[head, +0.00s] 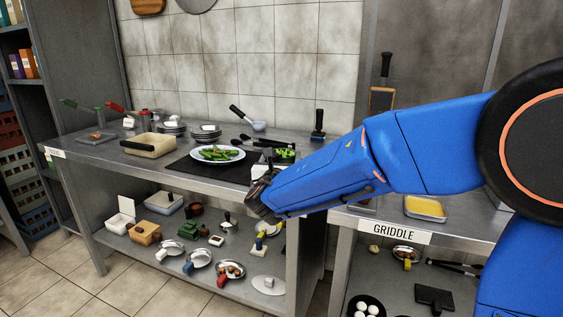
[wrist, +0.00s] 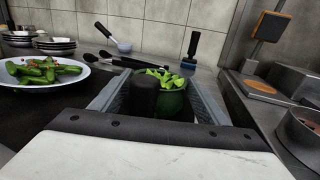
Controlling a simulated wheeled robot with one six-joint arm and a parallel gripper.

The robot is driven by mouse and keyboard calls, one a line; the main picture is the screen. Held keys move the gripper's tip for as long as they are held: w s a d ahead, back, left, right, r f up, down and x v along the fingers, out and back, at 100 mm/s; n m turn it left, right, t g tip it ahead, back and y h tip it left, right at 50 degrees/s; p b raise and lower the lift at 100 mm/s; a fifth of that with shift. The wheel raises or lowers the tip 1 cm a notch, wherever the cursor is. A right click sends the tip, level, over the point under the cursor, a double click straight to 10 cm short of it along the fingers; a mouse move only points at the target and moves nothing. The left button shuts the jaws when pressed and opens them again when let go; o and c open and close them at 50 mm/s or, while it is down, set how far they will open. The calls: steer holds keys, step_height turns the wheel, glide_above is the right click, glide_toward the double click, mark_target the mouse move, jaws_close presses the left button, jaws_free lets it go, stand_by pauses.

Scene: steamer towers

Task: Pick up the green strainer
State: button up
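A dark green strainer (wrist: 176,103) filled with chopped green leaves stands on the counter, straight ahead of my gripper in the wrist view. In the head view its green leaves (head: 285,154) show just beyond my gripper (head: 262,190). A thick black upright handle (wrist: 143,94) stands in front of it in the wrist view, hiding part of its near side; it appears to belong to the strainer. My gripper (wrist: 157,92) is open, its fingers wide apart on either side of the handle and strainer. I cannot tell whether either finger touches them.
A white plate (head: 218,161) of green vegetables lies on a dark mat to the left. Black tongs (wrist: 112,60), a ladle (wrist: 124,48) and a black-handled tool (wrist: 193,46) lie or stand behind. A gap separates this counter from the griddle counter (head: 450,226) on the right.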

mark_target(282, 156)
steer(key=shift+r, duration=0.1)
step_height(282, 156, up, 10)
steer(key=shift+f, duration=0.1)
stand_by(0.5)
steer(key=o, duration=0.6)
steer(key=c, duration=1.1)
steer(key=o, duration=0.8)
steer(key=c, duration=0.5)
